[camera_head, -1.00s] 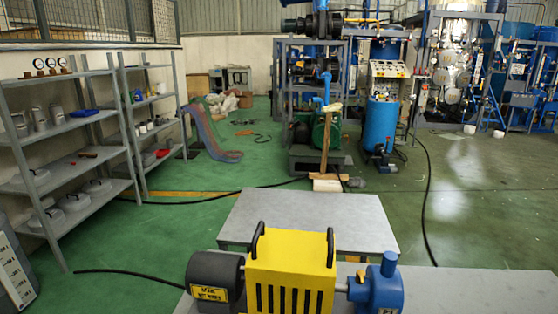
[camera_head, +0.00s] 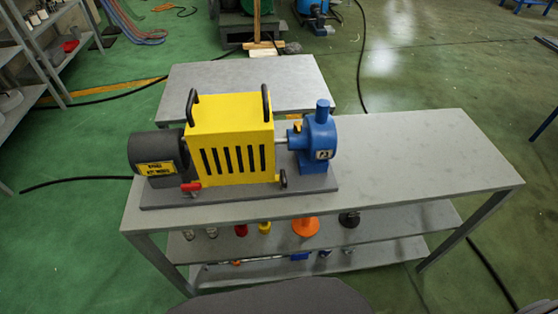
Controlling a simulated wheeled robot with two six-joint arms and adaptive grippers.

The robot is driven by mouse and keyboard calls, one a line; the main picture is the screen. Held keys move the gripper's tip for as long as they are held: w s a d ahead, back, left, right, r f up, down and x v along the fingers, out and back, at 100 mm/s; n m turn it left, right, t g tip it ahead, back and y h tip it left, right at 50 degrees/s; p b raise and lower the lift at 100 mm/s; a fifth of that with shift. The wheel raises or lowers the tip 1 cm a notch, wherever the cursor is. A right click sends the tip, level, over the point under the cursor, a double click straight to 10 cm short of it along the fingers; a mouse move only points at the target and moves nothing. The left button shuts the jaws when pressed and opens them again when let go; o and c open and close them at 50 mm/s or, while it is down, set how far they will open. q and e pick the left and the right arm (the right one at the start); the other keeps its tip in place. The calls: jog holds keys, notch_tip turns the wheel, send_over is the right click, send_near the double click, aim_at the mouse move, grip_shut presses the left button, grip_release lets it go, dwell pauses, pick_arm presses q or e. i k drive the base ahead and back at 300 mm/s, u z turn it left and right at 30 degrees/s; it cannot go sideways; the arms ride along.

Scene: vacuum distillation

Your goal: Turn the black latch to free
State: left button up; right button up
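A yellow slotted guard box (camera_head: 230,140) with two black handles on top sits between a dark grey motor (camera_head: 158,155) and a blue pump (camera_head: 318,142). All stand on a grey base plate on the table. A small black latch (camera_head: 283,179) stands at the guard's lower right front corner. A small red latch (camera_head: 190,187) is at its lower left front corner. The black latch appears roughly upright; its exact setting is too small to tell. Neither of my grippers is in view.
The grey table (camera_head: 430,165) is clear to the right of the pump. Its lower shelf (camera_head: 390,228) holds an orange funnel-like item (camera_head: 305,226) and several small things. A second low table (camera_head: 250,72) stands behind. Black cables lie on the green floor.

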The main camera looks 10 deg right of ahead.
aim_at(284, 183)
jog(key=u, duration=1.8)
jog(key=k, duration=1.05)
jog(key=z, duration=1.8)
jog(key=i, duration=0.3)
